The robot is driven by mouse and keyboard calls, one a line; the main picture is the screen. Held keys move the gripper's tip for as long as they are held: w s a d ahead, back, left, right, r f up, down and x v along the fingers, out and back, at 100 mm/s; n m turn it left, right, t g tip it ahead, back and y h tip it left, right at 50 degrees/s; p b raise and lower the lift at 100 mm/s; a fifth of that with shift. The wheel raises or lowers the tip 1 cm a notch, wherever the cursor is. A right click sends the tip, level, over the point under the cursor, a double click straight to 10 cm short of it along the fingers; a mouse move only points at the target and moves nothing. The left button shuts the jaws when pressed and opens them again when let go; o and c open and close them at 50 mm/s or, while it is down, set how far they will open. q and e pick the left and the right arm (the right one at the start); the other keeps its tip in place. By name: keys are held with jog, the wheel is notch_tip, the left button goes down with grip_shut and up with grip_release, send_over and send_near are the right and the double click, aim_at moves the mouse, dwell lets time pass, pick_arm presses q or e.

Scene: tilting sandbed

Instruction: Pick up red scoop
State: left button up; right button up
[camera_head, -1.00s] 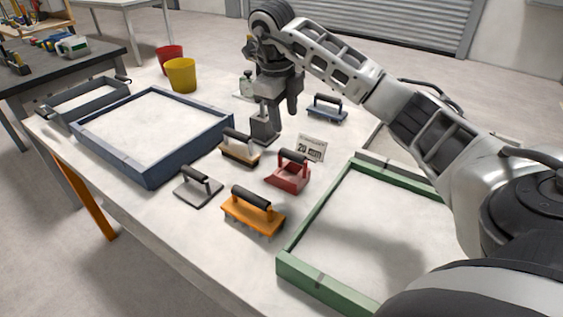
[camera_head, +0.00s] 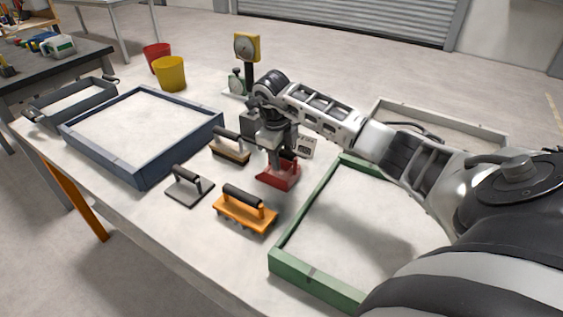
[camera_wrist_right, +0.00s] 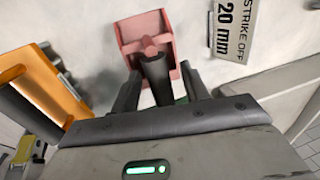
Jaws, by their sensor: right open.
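The red scoop (camera_head: 279,174) lies on the table between the orange rake tool and the green-framed bed. In the right wrist view the scoop (camera_wrist_right: 140,30) has a pinkish-red pan, and its dark handle (camera_wrist_right: 155,75) points toward my gripper. My right gripper (camera_head: 282,155) is directly over the scoop and hides part of it in the head view. In the right wrist view, my open right gripper (camera_wrist_right: 158,88) has one finger on each side of the handle. I cannot tell whether the fingers touch it. My left gripper is not in view.
The orange rake tool (camera_head: 245,215), a grey trowel (camera_head: 188,190) and a wooden brush (camera_head: 230,152) lie close by. A green frame (camera_head: 305,278) is at right, a blue frame (camera_head: 142,172) at left.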

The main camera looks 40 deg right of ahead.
grip_shut()
jog(key=shift+r, duration=0.5)
jog(key=r, duration=0.2)
jog(key=b, duration=0.1)
jog(key=shift+a+r, duration=0.25)
jog(key=shift+r, duration=0.15)
jog(key=s+a+r, duration=0.3)
jog(key=a+r, duration=0.6)
jog(key=a, duration=0.4)
jog(key=shift+p, duration=0.45)
jog(key=shift+s+a, duration=0.1)
